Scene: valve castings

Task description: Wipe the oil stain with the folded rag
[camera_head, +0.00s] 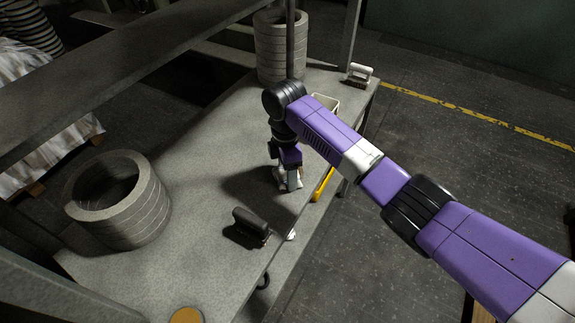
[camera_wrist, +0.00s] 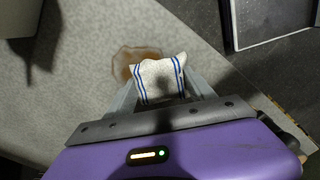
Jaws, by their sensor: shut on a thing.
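The folded rag (camera_wrist: 157,80), white with blue stripes, is between the two fingers of my gripper (camera_wrist: 164,92) in the wrist view. The oil stain (camera_wrist: 122,62) is a brown patch on the grey bench top, beside and partly behind the rag, on its left. The rag overlaps the stain's right part in this view; I cannot tell whether it touches the surface. In the head view my gripper (camera_head: 286,182) points down at the bench near its right edge, with only a bit of white rag showing. The stain is hidden there by the gripper and its shadow.
The grey bench (camera_head: 205,215) holds a dark-handled brush (camera_head: 251,225) in front of my gripper, thick grey rings (camera_head: 140,222) at left and more rings (camera_head: 280,55) at the back. A yellow object (camera_head: 323,186) is by the right edge.

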